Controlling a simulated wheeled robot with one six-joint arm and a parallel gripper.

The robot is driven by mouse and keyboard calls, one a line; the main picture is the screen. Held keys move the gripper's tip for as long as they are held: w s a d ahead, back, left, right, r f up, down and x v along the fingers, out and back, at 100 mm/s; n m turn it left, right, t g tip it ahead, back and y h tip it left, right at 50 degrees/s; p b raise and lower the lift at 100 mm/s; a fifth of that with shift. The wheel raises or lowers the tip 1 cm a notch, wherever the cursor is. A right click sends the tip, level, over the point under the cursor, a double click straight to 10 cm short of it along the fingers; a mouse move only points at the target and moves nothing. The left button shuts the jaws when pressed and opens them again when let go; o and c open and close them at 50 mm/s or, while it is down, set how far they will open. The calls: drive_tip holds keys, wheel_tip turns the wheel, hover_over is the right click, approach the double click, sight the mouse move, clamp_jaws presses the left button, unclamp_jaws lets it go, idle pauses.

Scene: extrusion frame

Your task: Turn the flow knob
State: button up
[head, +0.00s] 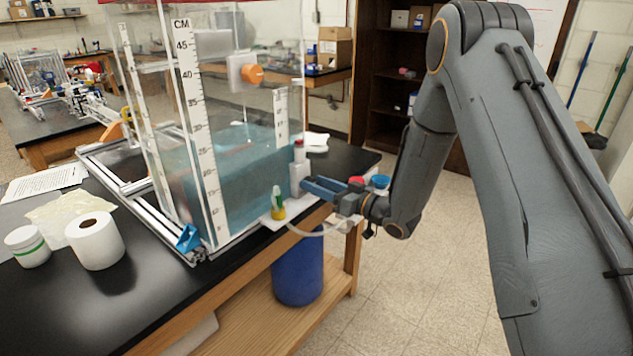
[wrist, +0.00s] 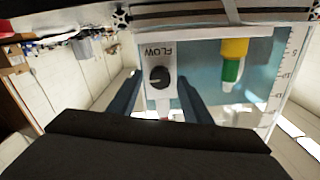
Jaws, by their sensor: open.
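The flow knob (wrist: 158,77) is a round black dial on a white panel (wrist: 158,60) marked FLOW, which reads upside down in the wrist view. My gripper (wrist: 157,92) is open, with one blue finger on each side of the panel. The knob shows between the fingers, which are not closed on it. I cannot tell how far the fingertips are from the knob. In the head view my gripper (head: 312,186) is beside a white block (head: 298,178) at the tank's right corner. The knob's face is hidden there.
A clear water tank (head: 225,165) with centimetre scales stands on the black bench (head: 130,300). A yellow-green fitting (head: 277,206) is close to my gripper; it also shows in the wrist view (wrist: 233,62). An orange knob (head: 252,74) is higher on the tank. A pale hose (head: 315,232) hangs below.

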drive_tip(key=shift+w+a, duration=0.2)
drive_tip(key=shift+a, duration=0.05)
drive_tip(key=c, duration=1.1)
drive_tip(key=shift+o, duration=0.2)
